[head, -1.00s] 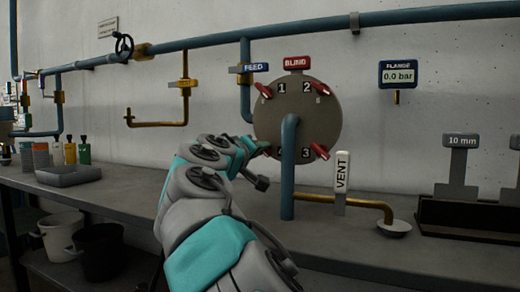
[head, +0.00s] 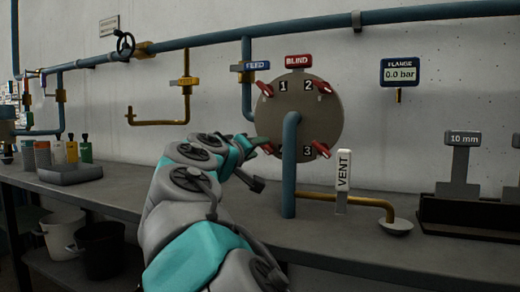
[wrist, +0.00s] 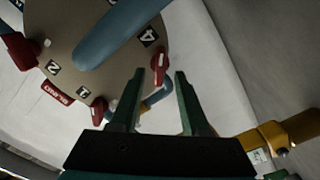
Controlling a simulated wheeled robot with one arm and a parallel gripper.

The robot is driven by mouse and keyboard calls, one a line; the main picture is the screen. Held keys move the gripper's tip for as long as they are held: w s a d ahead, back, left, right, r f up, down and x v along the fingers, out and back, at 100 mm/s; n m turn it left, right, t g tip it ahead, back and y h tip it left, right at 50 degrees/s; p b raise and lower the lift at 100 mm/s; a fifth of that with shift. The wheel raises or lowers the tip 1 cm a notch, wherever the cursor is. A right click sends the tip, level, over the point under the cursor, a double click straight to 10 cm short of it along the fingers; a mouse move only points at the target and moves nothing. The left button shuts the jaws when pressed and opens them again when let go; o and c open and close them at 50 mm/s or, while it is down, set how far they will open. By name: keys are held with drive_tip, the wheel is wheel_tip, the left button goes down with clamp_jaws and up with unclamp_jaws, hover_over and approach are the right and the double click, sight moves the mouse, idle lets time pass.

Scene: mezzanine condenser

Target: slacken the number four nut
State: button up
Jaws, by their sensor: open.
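The round grey-brown flange plate (head: 325,105) is on the wall, with numbered red winged nuts near its rim. In the wrist view, the number four nut (wrist: 160,66) is red and sits beside the "4" label (wrist: 148,37). I cannot tell how far past the nut the fingers reach. In the head view, my gripper (head: 263,143) is at the plate's lower left and mostly hides nut four there.
A blue pipe (head: 290,165) rises in front of the plate. A white VENT handle (head: 342,180) and brass pipe stand to the right. The flange gauge (head: 398,73) reads 0.0 bar. A grey tray (head: 70,175) and bottles sit on the bench at left.

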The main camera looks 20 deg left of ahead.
drive_tip(key=shift+s+a, duration=0.2)
drive_tip(key=shift+s, duration=2.45)
drive_tip(key=shift+w, duration=0.1)
